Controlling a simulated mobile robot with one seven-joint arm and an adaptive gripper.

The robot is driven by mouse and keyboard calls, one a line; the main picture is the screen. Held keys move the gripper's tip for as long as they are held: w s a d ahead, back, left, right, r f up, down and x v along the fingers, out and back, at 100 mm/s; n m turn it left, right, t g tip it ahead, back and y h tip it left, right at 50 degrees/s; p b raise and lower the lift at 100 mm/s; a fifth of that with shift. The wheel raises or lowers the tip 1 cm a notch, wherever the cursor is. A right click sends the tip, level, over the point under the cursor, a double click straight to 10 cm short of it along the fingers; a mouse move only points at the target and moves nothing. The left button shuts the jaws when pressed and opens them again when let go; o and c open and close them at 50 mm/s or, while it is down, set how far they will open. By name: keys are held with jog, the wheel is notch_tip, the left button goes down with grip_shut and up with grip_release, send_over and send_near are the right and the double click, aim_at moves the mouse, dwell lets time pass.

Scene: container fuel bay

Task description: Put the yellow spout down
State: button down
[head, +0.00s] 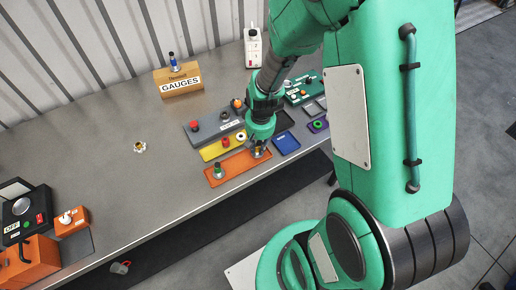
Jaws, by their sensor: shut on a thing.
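My gripper (260,147) points down over the right end of the orange tray (238,168). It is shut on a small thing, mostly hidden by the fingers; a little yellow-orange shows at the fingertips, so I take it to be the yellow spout. I cannot tell whether it touches the tray. A green-topped fitting (217,170) stands at the left end of the orange tray. A yellow tray (210,154) lies just behind, with a red-and-dark piece and a pale ring on it.
A grey tray (205,133) and a green panel (304,90) lie behind. A GAUGES block (179,82) stands at the back. A small metal fitting (140,147) stands alone; the table's left middle is mostly clear.

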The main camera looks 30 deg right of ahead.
jog(key=shift+f, duration=0.25)
jog(key=shift+f, duration=0.2)
jog(key=c, duration=1.6)
grip_release()
jog(key=shift+o, duration=0.2)
jog(key=shift+r, duration=0.15)
jog(key=r, duration=0.4)
jog(key=r+p, duration=0.1)
jog(key=r, duration=0.3)
jog(key=r+p, duration=0.1)
jog(key=r, duration=0.3)
jog(key=shift+s+d, duration=0.1)
jog(key=shift+s, duration=0.3)
jog(key=shift+r, duration=0.1)
